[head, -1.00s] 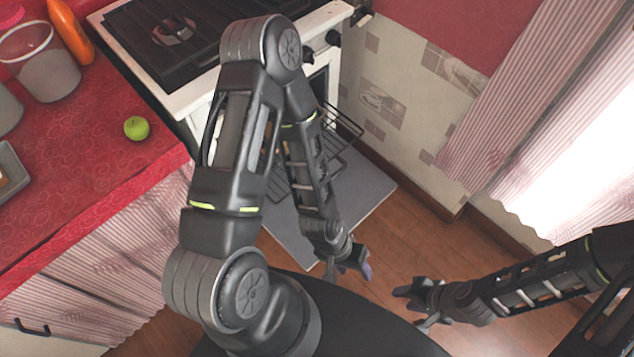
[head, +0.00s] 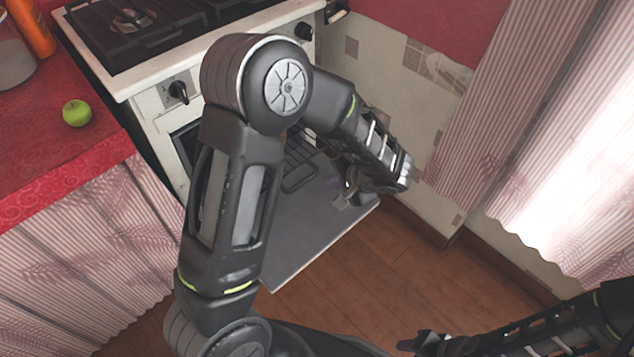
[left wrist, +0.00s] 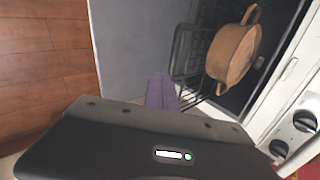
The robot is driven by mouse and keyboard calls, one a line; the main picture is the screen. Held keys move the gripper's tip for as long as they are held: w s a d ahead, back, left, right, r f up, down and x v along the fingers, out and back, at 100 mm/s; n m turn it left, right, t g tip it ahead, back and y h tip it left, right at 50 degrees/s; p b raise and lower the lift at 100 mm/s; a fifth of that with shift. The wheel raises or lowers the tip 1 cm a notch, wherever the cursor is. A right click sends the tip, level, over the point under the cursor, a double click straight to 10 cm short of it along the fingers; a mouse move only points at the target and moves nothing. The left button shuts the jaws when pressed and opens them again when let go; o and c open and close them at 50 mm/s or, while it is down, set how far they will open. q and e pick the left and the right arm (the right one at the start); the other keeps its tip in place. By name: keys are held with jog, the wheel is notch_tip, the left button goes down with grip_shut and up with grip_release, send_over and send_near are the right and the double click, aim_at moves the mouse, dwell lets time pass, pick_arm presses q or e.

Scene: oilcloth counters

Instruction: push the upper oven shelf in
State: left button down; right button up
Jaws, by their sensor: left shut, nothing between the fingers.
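The white oven (head: 165,122) stands at the back left with its door (head: 310,222) folded down flat. A dark wire shelf (head: 298,168) sticks out over the door, partly hidden by my left arm. In the left wrist view the wire shelf (left wrist: 186,62) shows beside a brown two-handled pot (left wrist: 232,54); I cannot tell for sure whether the pot stands on it. My left gripper (head: 336,184) is shut and empty, above the door, just in front of the shelf. Its purple fingertips (left wrist: 162,90) look close to the shelf; contact is unclear. My right gripper (head: 418,343) is low at the bottom edge, its jaws unclear.
A red-covered counter (head: 60,165) with a green apple (head: 76,113) and an orange bottle (head: 30,28) is at left. Oven knobs (head: 178,92) stick out at the front. A tiled wall (head: 400,110) bounds the right side. The wooden floor (head: 340,265) is clear.

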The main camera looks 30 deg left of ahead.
pick_arm(q)
jog(key=a+r+n+y, duration=0.1)
jog(key=a+r, duration=0.1)
jog(key=a, duration=0.1)
jog(key=shift+r+y, duration=0.3)
jog(key=shift+f, duration=0.15)
jog(key=b+x, duration=0.1)
jog(key=x, duration=0.8)
jog(key=shift+a+f, duration=0.2)
jog(key=shift+a, duration=0.1)
jog(key=shift+w+a, duration=0.1)
jog(key=shift+w, duration=0.05)
